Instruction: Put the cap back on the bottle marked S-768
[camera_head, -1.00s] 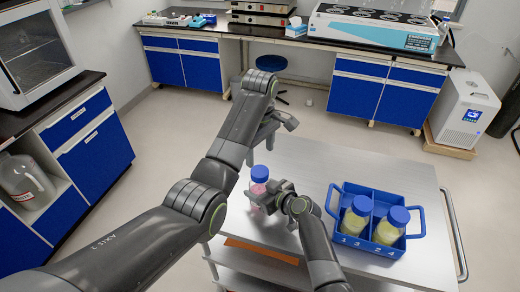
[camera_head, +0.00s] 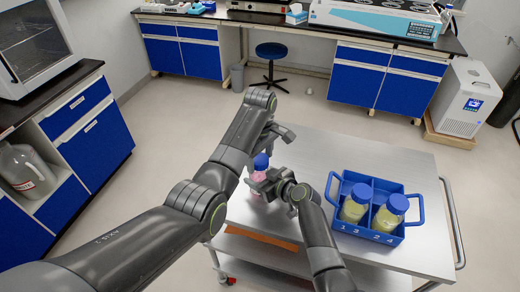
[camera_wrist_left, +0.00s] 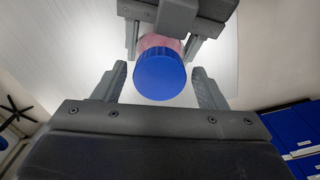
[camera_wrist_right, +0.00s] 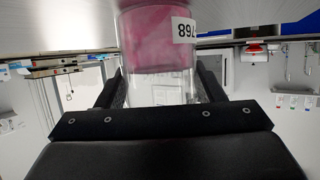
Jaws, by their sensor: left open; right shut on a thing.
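A bottle with pink contents (camera_head: 257,183) and a blue cap (camera_head: 261,161) on its top stands on the metal cart at its left side. In the right wrist view the bottle (camera_wrist_right: 160,45) shows a label (camera_wrist_right: 184,30) ending in 768, upside down. My right gripper (camera_head: 262,184) is shut on the bottle's body. My left gripper (camera_wrist_left: 160,85) is open, its fingers on either side of the blue cap (camera_wrist_left: 160,75), with gaps between them and the cap. Whether the cap is seated on the neck is hidden.
A blue carrier (camera_head: 335,215) with two blue-capped bottles of yellow liquid (camera_head: 355,204) (camera_head: 389,214) stands on the cart (camera_head: 385,157) to the right. The cart top behind the carrier is clear. Lab benches line the far wall.

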